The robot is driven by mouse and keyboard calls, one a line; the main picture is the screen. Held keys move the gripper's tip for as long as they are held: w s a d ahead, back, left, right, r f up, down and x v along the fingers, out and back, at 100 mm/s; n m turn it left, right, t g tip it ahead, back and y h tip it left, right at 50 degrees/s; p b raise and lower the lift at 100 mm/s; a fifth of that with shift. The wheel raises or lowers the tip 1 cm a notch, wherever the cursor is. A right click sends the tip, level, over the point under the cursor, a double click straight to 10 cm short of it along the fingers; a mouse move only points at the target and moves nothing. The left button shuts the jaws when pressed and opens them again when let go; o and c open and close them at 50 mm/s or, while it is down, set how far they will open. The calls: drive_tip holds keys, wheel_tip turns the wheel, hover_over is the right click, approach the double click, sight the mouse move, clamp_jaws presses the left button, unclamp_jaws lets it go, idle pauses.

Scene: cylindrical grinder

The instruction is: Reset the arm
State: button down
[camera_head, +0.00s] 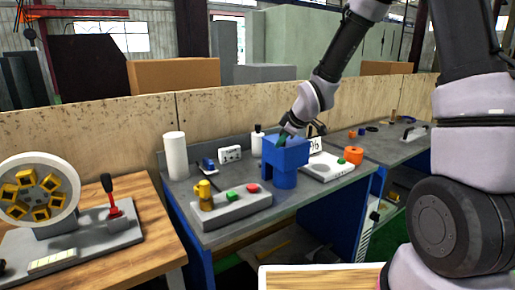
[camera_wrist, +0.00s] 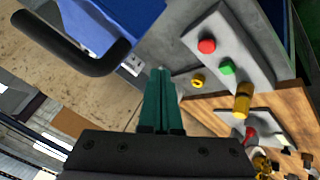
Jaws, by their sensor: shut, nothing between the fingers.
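My gripper (camera_head: 283,139) hangs from my arm over the grey workbench, at the upper left of a blue block-shaped machine part (camera_head: 286,158). I cannot tell from the head view whether it touches that part. In the wrist view my gripper's dark green fingers (camera_wrist: 160,72) lie together with nothing between them. The blue part (camera_wrist: 108,18) shows at the top left of the wrist view, beside a black curved handle (camera_wrist: 75,62).
A grey control box (camera_head: 232,212) with green and red buttons and a yellow knob stands at the bench front. A white cylinder (camera_head: 175,157) stands at the back left. A wheel fixture (camera_head: 40,188) and red-based lever (camera_head: 113,209) occupy the left wooden table. A wooden wall (camera_head: 120,130) runs behind.

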drive_tip(key=s+d+r+m+h, duration=0.3)
drive_tip(key=s+d+r+m, duration=0.65)
drive_tip(key=d+r, duration=0.45)
drive_tip(key=s+d+r+m, duration=0.1)
drive_tip(key=s+r+m, duration=0.2)
drive_tip(key=s, duration=0.5)
drive_tip(key=s+d+r+m, duration=0.2)
drive_tip(key=s+r+m, duration=0.2)
drive_tip(key=s, duration=0.4)
drive_tip(key=shift+s+d+r+m+y, duration=0.3)
drive_tip(key=shift+m+y, duration=0.1)
drive_tip(key=shift+m, duration=0.45)
